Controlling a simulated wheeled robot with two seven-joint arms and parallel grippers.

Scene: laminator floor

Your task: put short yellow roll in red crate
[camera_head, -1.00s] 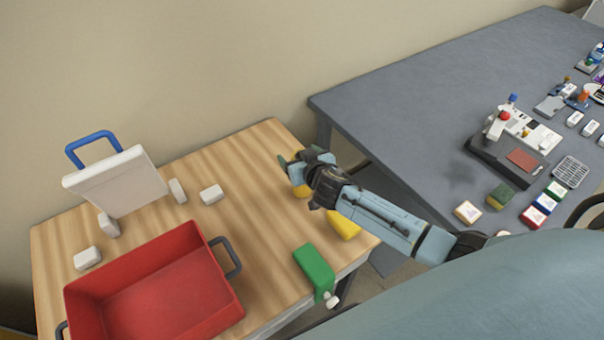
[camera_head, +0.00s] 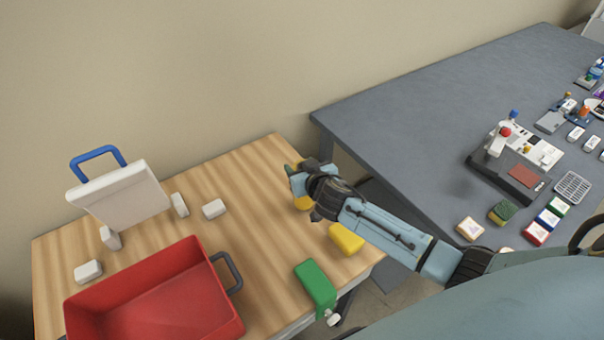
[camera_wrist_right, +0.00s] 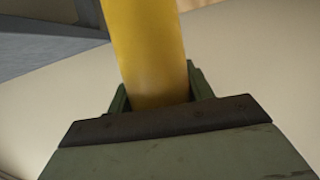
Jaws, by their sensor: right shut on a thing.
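My right gripper (camera_head: 299,182) is shut on a yellow roll (camera_wrist_right: 150,45), which stands up between the fingers in the right wrist view. In the head view, a bit of yellow (camera_head: 303,203) shows just below the gripper, mostly hidden by it. The gripper is over the right part of the wooden table; its height is hard to tell. The red crate (camera_head: 232,325) stands at the table's front left, to the left of and nearer than the gripper. It looks empty, and its lower edge is cut off. My left gripper is not in view.
A white board with a blue handle (camera_head: 97,152) and several small white blocks stand behind the crate. A grey table (camera_head: 420,110) with equipment is at right.

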